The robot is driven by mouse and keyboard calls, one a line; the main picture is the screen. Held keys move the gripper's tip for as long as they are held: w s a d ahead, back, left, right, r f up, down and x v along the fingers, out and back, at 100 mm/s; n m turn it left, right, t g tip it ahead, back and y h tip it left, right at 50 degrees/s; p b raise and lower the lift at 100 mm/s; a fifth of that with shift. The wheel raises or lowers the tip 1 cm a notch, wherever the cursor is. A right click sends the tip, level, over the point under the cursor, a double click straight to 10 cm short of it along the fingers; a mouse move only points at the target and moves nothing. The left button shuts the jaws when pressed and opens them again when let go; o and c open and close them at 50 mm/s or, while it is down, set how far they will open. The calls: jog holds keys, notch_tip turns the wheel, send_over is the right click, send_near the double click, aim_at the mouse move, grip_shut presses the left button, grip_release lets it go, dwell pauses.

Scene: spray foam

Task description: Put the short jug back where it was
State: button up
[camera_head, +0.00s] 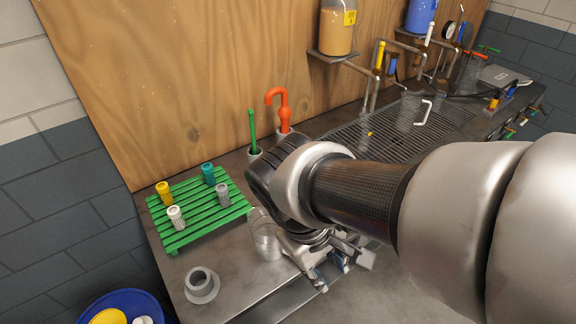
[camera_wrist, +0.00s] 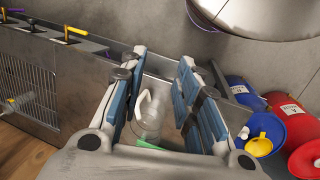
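A clear glass jug (camera_head: 266,238) stands on the metal counter just left of my gripper (camera_head: 338,272), partly hidden by my wrist. In the wrist view, a clear jug with a white handle (camera_wrist: 148,122) shows in the gap between the fingers of my gripper (camera_wrist: 163,58). My fingers are spread apart with blue pads, and I see no clear contact with the jug. Another clear jug (camera_head: 409,112) with a white handle stands on the drain grate. I cannot tell for certain which is the short jug.
A green slatted rack (camera_head: 200,210) with several small bottles stands at the left. A grey ring-shaped holder (camera_head: 201,284) is on the counter near the front left. An orange hooked tool (camera_head: 281,108) stands by the wooden wall. Blue and red drums (camera_wrist: 252,92) stand below the counter.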

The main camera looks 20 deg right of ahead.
notch_tip(320, 180, up, 6)
jog(key=s+a+m+t+y, duration=0.1)
jog(key=m+t+y, duration=0.2)
jog(key=t, duration=0.2)
jog(key=shift+s+m, duration=0.15)
jog(key=shift+m, duration=0.25)
jog(key=shift+a+f, duration=0.1)
jog(key=shift+f+b, duration=0.25)
jog(key=shift+b, duration=0.05)
jog(key=shift+a, duration=0.15)
